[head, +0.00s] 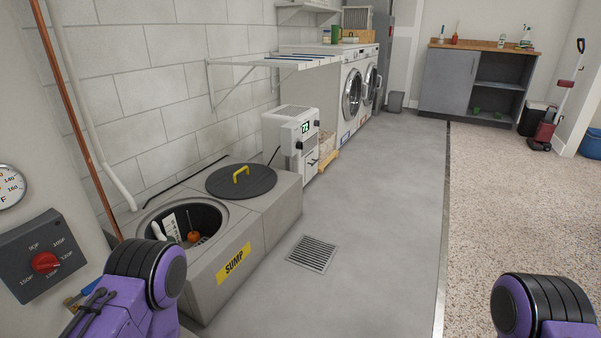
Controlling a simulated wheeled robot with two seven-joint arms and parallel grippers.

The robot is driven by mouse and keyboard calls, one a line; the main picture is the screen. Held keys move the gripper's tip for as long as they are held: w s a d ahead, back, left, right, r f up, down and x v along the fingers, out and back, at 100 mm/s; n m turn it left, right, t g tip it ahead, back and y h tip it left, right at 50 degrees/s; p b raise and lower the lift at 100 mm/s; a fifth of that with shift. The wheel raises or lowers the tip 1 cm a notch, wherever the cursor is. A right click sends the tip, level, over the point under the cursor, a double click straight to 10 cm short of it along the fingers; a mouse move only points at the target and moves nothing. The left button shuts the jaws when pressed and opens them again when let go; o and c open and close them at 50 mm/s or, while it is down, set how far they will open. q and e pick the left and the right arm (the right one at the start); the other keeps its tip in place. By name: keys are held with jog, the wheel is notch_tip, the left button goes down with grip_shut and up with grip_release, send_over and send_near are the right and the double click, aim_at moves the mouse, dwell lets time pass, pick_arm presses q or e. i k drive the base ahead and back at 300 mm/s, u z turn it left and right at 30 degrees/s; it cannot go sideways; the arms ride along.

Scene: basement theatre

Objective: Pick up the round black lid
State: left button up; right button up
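The round black lid (255,183) has a yellow handle (240,174) on top. It lies flat on the far part of the grey sump box (284,203), beside the open round pit (186,221). Purple and black parts of my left arm show at the lower left, in front of the near end of the box. Similar parts of my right arm show at the lower right corner, far from the lid. Neither gripper's fingers can be seen. Nothing touches the lid.
A white dehumidifier (291,133) stands just behind the lid. A pale pipe runs down the left wall near a dial box with a red knob (46,262). A floor drain (313,253) lies right of the sump box. The grey floor (385,210) there is clear.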

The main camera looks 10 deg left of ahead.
aim_at(242, 182)
jog(key=z, duration=0.7)
jog(key=i, duration=1.15)
jog(key=z, duration=0.5)
jog(key=i, duration=1.1)
jog(key=u, duration=0.95)
jog(key=i, duration=0.75)
jog(key=u, duration=0.85)
